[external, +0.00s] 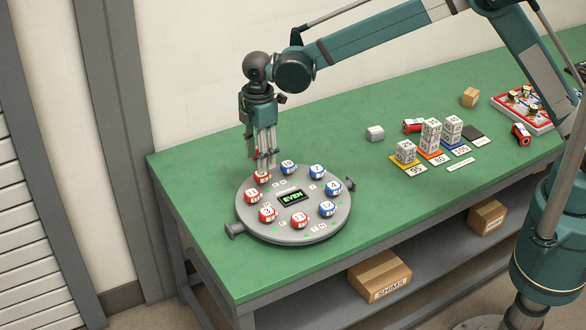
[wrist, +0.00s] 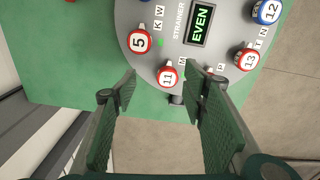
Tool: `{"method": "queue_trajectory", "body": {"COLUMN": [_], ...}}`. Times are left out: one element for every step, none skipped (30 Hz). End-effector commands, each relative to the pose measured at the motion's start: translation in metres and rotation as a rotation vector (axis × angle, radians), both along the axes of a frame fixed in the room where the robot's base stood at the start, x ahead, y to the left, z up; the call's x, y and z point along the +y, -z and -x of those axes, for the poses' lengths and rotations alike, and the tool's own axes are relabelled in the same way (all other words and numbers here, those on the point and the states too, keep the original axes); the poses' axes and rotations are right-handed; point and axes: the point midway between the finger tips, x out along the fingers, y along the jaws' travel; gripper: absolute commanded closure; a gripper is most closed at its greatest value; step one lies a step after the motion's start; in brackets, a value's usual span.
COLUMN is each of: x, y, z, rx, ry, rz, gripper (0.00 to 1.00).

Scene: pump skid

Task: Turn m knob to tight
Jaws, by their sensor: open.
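A round grey panel (external: 283,234) carries a ring of red and blue numbered knobs around a display (external: 292,197) reading EVEN; the wrist view shows STRAINER beside the display (wrist: 201,25). My gripper (external: 264,167) is open and empty, pointing down over the panel's far-left edge. In the wrist view my gripper (wrist: 162,76) has its fingertips on either side of red knob 11 (wrist: 167,77), apparently above it; contact cannot be told. A small letter like M (wrist: 184,88) is printed beside knob 11. Red knob 5 (wrist: 140,41) is left of it. The right finger partly hides another red knob.
Red knob 13 (wrist: 247,57) and blue knob 12 (wrist: 267,11) are close by. Green table (external: 215,265) is clear around the panel.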

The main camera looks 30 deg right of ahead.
Motion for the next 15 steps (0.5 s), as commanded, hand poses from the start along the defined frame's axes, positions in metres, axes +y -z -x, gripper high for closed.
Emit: {"method": "queue_trajectory", "body": {"x": [0.011,0.015,0.020,0.024,0.027,0.030,0.032,0.033,0.035,0.035,0.036,0.036,0.036,0.036,0.036], "y": [0.005,0.009,0.012,0.015,0.017,0.020,0.021,0.022,0.023,0.024,0.024,0.025,0.025,0.025,0.025], "z": [0.005,0.008,0.010,0.012,0.014,0.016,0.017,0.018,0.019,0.020,0.020,0.020,0.020,0.020,0.020], "rx": [0.004,0.006,0.008,0.010,0.010,0.012,0.013,0.014,0.015,0.015,0.015,0.015,0.015,0.015,0.015], "ry": [-0.019,-0.028,-0.040,-0.047,-0.053,-0.060,-0.064,-0.067,-0.070,-0.072,-0.073,-0.073,-0.073,-0.073,-0.073], "rz": [0.005,0.007,0.011,0.012,0.014,0.017,0.018,0.018,0.019,0.020,0.020,0.020,0.020,0.020,0.020], "gripper": [0.57,0.57,0.57,0.57,0.57,0.57,0.57,0.57,0.57,0.57,0.57,0.57,0.57,0.57,0.57]}}
